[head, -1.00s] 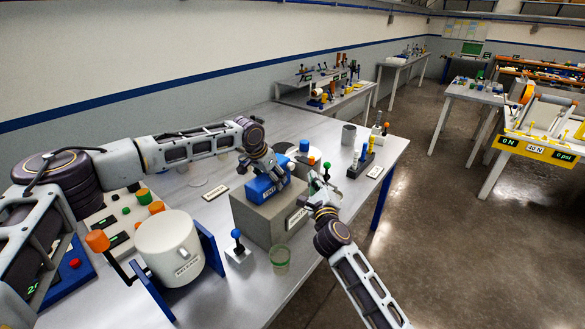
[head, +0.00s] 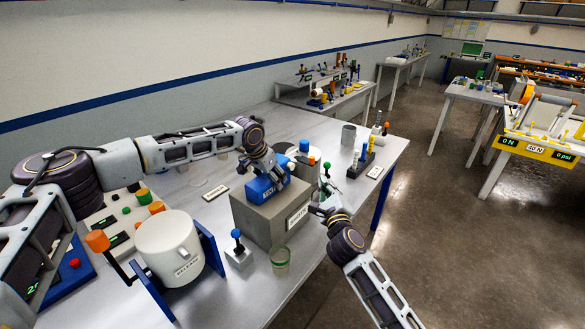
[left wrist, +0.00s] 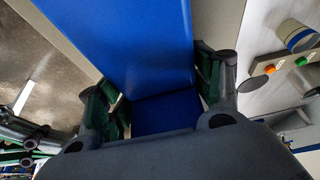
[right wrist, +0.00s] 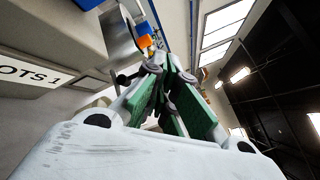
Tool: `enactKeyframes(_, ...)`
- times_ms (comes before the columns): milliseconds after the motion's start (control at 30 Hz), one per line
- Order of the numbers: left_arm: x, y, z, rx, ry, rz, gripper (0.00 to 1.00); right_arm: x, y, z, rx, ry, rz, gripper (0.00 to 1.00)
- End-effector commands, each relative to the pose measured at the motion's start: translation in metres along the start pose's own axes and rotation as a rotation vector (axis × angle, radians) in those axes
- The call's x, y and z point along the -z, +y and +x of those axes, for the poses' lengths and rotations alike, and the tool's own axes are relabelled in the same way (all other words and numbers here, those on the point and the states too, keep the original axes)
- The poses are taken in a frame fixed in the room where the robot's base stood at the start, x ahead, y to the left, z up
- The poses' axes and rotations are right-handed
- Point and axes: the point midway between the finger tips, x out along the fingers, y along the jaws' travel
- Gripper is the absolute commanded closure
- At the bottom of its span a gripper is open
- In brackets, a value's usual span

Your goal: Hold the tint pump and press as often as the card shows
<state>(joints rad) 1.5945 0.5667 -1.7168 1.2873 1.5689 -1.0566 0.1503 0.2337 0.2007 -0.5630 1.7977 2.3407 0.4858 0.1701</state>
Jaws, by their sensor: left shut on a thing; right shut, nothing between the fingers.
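The blue tint pump (head: 265,187) sits on a grey block (head: 255,222) on the table. A white card (head: 298,217) is on the block's side; the right wrist view shows part of its text, "OTS 1" (right wrist: 30,74). My left gripper (head: 266,170) is shut on the blue pump from above. The left wrist view shows the blue body (left wrist: 120,45) between the two fingers. My right gripper (head: 318,208) is shut and empty, just right of the block and apart from the pump. Its closed fingers show in the right wrist view (right wrist: 158,75).
A blue-knobbed lever (head: 238,250) and a clear cup with a green band (head: 280,258) stand in front of the block. A white pot (head: 170,250) stands at left. A green-knobbed lever (head: 326,166) and a dark rack (head: 362,164) are behind my right gripper.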

Motion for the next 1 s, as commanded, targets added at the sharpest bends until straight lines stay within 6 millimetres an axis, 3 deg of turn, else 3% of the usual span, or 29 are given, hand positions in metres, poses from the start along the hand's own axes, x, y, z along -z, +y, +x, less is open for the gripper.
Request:
enactKeyframes(33, -0.008, 0.003, 0.008, -0.004, -0.018, 0.002, 0.68, 0.002, -0.001, -0.002, 0.0, 0.0, 0.0, 1.0)
enactKeyframes(933, -0.008, 0.003, 0.008, -0.004, -0.018, 0.002, 0.68, 0.016, -0.016, -0.022, 0.0, -0.001, 0.0, 1.0)
enactKeyframes(967, -0.008, 0.003, 0.008, -0.004, -0.018, 0.002, 0.33, 0.016, -0.016, -0.022, 0.0, -0.001, 0.0, 1.0)
enactKeyframes(1000, -0.008, 0.003, 0.008, -0.004, -0.018, 0.002, 0.28, 0.016, -0.016, -0.022, 0.0, -0.001, 0.0, 1.0)
